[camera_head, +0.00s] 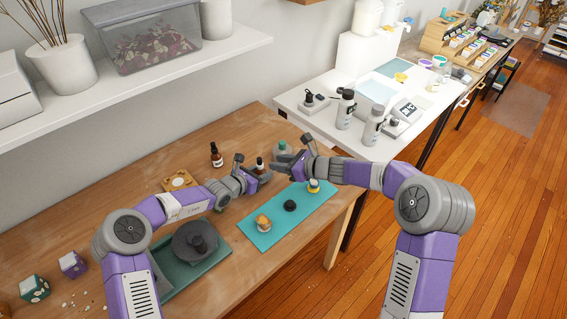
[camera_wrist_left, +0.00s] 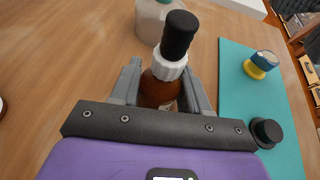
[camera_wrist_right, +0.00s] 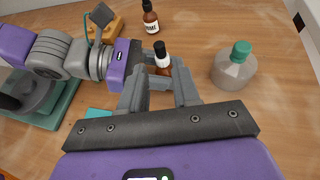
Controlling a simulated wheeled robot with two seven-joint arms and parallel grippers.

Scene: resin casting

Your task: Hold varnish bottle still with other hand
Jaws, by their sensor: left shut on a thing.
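The varnish bottle (camera_head: 260,162) is small and amber, with a white collar and black dropper top. It stands upright on the wooden table between my two hands. My left gripper (camera_head: 254,173) is shut on its body; in the left wrist view the bottle (camera_wrist_left: 160,92) sits between the fingers, with its collar and top above them. My right gripper (camera_head: 287,160) is on the other side of the bottle. In the right wrist view its fingers (camera_wrist_right: 160,84) are apart and empty, and the bottle (camera_wrist_right: 162,58) stands just beyond the tips.
A clear jar with a green lid (camera_wrist_right: 235,68) stands close to the right fingers. Another amber bottle (camera_head: 216,154) stands behind the left hand. A teal mat (camera_head: 268,231) holds small items in front. A dark round device (camera_head: 195,242) sits front left.

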